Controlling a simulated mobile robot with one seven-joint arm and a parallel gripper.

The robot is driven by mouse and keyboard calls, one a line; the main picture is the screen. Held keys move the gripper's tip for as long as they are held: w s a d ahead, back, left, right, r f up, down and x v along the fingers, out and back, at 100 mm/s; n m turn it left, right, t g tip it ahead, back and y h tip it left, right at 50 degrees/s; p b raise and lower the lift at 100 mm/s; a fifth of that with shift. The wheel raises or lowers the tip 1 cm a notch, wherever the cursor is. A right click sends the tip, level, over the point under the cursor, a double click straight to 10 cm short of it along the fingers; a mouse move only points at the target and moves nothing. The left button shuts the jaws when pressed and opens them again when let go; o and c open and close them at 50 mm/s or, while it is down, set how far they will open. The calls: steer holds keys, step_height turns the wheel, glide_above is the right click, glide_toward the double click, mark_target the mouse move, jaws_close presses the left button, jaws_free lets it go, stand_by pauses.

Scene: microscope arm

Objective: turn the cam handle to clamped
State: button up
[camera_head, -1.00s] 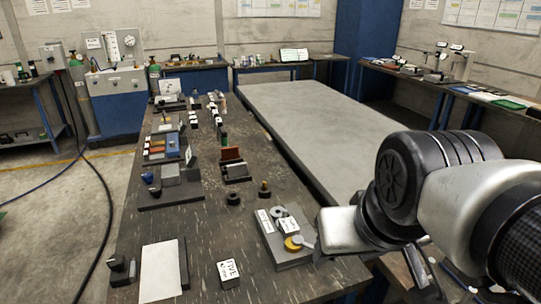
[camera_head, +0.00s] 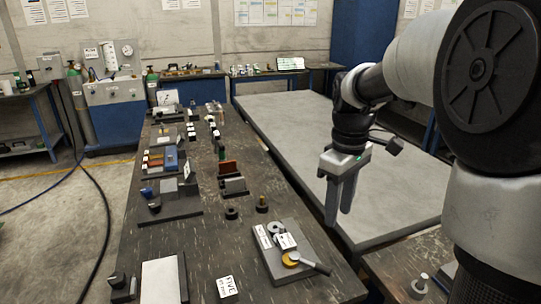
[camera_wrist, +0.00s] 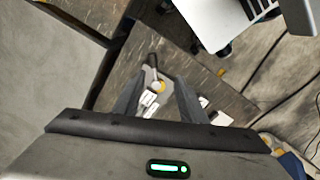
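The cam handle (camera_head: 311,266) is a dark lever running right from a yellow disc (camera_head: 290,259) on a grey fixture plate (camera_head: 285,272) near the table's right edge. The plate also bears a round grey part and white labels. In the wrist view the handle (camera_wrist: 152,65) and disc (camera_wrist: 159,86) show ahead, between my fingers. My gripper (camera_head: 338,215) points down, raised, beyond and to the right of the fixture. Its fingers (camera_wrist: 158,100) are apart with nothing between them; it is open and not touching the handle. Label text is too small to read.
Several tools and blocks line the table's left side. A wide grey slab (camera_head: 310,140) lies at the right, below my gripper.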

steer(key=w+d+f+n+g+y+p, duration=0.1)
steer(key=w+d+f+n+g, duration=0.15)
steer(key=w+f, duration=0.25)
steer(key=b, duration=0.2)
glide_toward(329, 269)
steer(key=shift+n+t, duration=0.25)
steer(key=shift+t, duration=0.1)
steer(key=f, duration=0.2)
steer(key=s+f, duration=0.1)
steer(key=f, duration=0.2)
steer(key=s+f, duration=0.1)
steer(key=f, duration=0.2)
steer(key=shift+a+f, duration=0.25)
steer(key=shift+a, duration=0.05)
jaws_close()
